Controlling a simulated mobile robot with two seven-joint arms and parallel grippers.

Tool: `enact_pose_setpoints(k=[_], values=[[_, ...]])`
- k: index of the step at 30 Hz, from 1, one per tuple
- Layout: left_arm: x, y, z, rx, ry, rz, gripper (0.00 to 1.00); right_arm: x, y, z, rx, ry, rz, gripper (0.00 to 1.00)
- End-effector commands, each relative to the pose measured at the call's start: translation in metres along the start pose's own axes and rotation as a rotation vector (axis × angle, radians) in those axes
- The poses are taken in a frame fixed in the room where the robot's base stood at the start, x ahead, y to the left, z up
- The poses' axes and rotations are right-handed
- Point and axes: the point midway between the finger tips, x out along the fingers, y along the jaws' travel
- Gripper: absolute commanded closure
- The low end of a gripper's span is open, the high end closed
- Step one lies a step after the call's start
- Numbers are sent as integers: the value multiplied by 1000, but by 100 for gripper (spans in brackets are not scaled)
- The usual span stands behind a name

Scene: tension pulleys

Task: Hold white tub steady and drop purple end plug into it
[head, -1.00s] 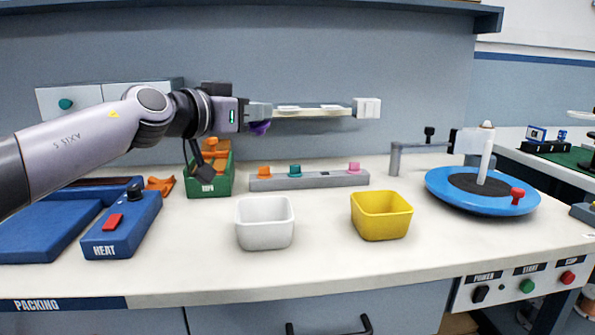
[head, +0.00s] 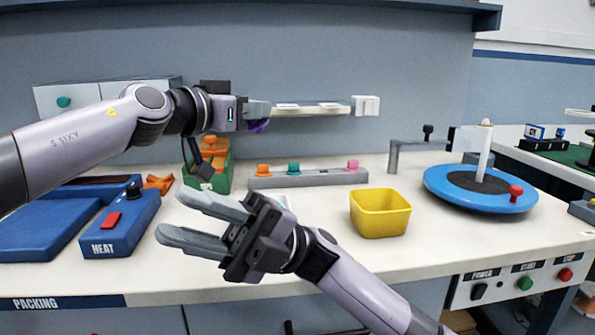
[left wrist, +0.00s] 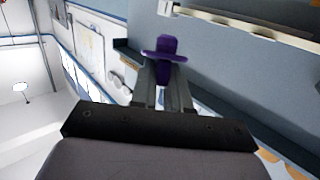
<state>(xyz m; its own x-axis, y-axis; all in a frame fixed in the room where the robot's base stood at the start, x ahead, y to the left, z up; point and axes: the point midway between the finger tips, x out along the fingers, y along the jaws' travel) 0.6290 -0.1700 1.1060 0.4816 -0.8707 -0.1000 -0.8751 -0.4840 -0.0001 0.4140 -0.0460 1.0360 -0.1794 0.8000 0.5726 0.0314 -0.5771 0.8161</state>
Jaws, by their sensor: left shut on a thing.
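The purple end plug (head: 259,126) is held between the fingertips of my left gripper (head: 262,112), above the back of the bench. In the left wrist view the plug (left wrist: 168,48) sticks out from the shut fingers. My right gripper (head: 174,215) is open, its two fingers spread and pointing left, with nothing visible between them. It hangs in front of the white tub (head: 285,200), hiding nearly all of it; only a small bit of rim shows. Whether the right gripper touches the tub cannot be told.
A yellow tub (head: 381,215) stands to the right. A grey rail (head: 308,179) with coloured plugs and a green bin (head: 215,176) lie behind. The blue HEAT unit (head: 121,226) is at left, a blue turntable (head: 480,190) at right. A shelf (head: 310,112) is beside my left gripper.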

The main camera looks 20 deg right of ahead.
Motion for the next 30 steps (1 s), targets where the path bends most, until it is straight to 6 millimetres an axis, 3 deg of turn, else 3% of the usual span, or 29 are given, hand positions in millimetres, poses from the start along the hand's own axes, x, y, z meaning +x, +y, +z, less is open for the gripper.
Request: enact_pose_setpoints(k=[12, 20, 26, 30], values=[[0, 0, 0, 0, 0, 0, 100, 20, 75, 15, -417, 169, -455, 66], [0, 0, 0, 0, 0, 0, 100, 16, 118, 31, -598, 164, -806, 66], [0, 0, 0, 0, 0, 0, 100, -23, 106, 66, -529, 34, -1230, 66], [0, 0, 0, 0, 0, 0, 100, -69, 88, 91, -396, -122, -1524, 66]])
